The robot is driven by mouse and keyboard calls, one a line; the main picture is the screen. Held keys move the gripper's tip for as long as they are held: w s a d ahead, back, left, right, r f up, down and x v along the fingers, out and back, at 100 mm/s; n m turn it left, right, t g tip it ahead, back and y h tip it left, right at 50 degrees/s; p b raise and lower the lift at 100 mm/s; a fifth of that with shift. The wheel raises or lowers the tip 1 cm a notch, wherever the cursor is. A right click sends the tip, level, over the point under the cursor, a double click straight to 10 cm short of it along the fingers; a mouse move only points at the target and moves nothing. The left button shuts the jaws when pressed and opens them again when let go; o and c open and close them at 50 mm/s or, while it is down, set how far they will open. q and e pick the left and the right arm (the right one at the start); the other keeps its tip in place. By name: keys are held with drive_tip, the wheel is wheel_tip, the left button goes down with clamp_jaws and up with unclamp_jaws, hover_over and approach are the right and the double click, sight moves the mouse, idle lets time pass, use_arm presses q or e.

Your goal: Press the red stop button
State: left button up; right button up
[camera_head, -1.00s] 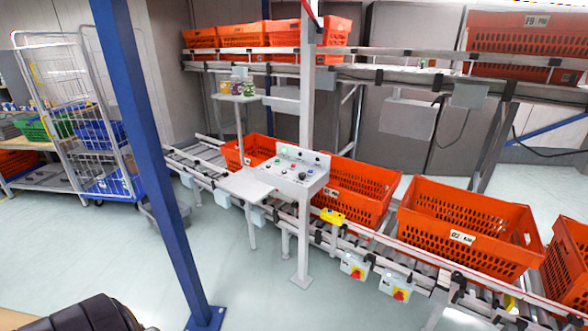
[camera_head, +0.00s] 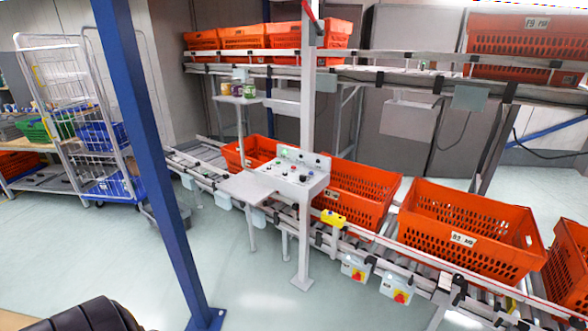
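A grey control panel (camera_head: 297,175) with several small knobs and buttons stands on a post in front of the conveyor. A green button (camera_head: 284,153) and a dark knob (camera_head: 303,178) show on it; no red button can be made out clearly at this size. A yellow box (camera_head: 333,218) is fixed to the conveyor rail just below the panel. Two grey boxes with red-and-yellow switches, a left one (camera_head: 355,273) and a right one (camera_head: 399,296), hang lower on the conveyor's front. Neither gripper is in view; a black part of mine shows at bottom left.
A blue post (camera_head: 150,170) stands between me and the conveyor. Orange totes (camera_head: 465,240) sit on the conveyor, with more on the upper rack (camera_head: 262,52). A wire cart (camera_head: 95,130) stands at left. The floor (camera_head: 250,290) before the panel is clear.

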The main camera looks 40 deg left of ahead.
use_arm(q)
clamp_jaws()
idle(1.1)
